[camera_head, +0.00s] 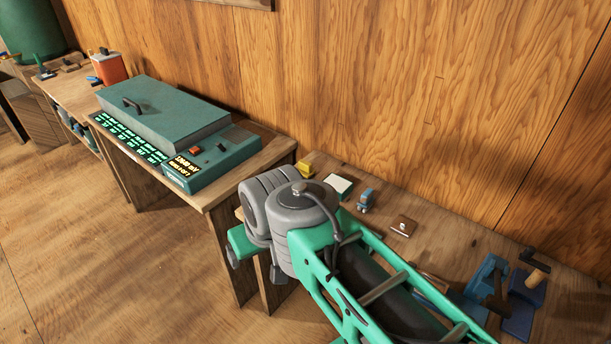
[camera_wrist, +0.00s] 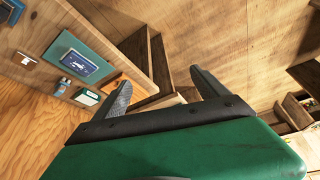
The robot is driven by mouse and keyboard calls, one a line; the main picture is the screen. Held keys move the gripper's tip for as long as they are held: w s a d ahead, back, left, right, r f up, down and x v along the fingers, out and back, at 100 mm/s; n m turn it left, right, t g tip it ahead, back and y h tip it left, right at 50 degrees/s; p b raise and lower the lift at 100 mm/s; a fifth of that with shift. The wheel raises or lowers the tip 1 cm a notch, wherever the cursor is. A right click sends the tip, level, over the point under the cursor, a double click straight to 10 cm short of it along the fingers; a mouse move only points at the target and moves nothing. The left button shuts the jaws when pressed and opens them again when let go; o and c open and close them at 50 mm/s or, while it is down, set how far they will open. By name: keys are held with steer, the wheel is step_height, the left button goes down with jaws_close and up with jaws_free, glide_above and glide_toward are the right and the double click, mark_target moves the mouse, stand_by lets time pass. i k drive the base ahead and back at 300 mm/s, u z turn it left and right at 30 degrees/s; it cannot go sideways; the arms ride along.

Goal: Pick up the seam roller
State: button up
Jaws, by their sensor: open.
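My gripper shows in the wrist view (camera_wrist: 163,92), its two dark fingers wide apart with nothing between them. It points down past the bench edge, toward the bench's wooden legs and the floor. I cannot surely tell which thing is the seam roller. A short pale wooden cylinder beside a dark handle (camera_head: 537,277) lies at the right bench's far right and may be it. It is far from my gripper.
The right bench also holds a yellow block (camera_head: 305,170), a white-topped box (camera_head: 338,185), a small blue device (camera_head: 366,200), a brown square piece (camera_head: 403,226) and a blue tool (camera_head: 485,275). A wooden wall stands behind.

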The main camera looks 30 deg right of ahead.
mark_target(306, 168)
steer(key=u, duration=0.25)
steer(key=i, duration=1.5)
steer(key=z, duration=0.85)
